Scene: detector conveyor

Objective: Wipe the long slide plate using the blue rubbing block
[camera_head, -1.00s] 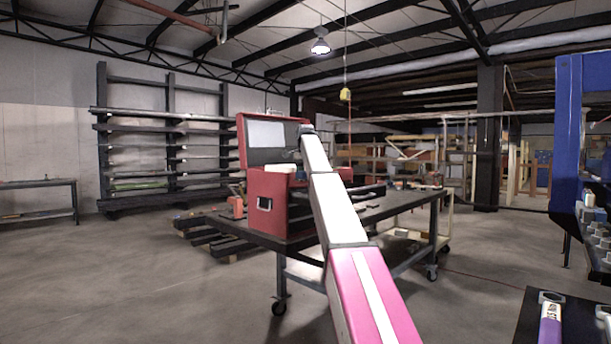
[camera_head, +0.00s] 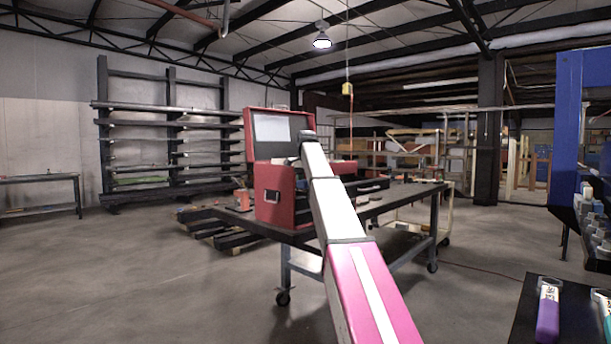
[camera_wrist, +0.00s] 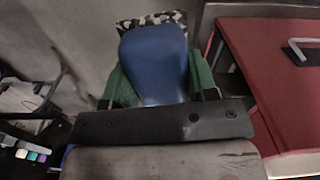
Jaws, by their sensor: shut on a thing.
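The blue rubbing block (camera_wrist: 155,62) is in the wrist view, between the two green fingers of my gripper (camera_wrist: 160,78). My gripper is shut on it. A black-and-white speckled patch (camera_wrist: 152,19) shows at the block's far end; I cannot tell whether it belongs to the block. In the head view my arm reaches toward the worktable, and its end hides the gripper and block behind it. I cannot surely pick out the long slide plate. A long dark bar (camera_head: 366,186) lies on the table right of the red case.
A red case (camera_head: 279,195) with its lid up stands on the wheeled worktable (camera_head: 408,195); its red surface (camera_wrist: 285,85) is right of my gripper in the wrist view. A dark tray with tools (camera_head: 565,312) is at the lower right. A blue frame (camera_head: 568,130) stands at right.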

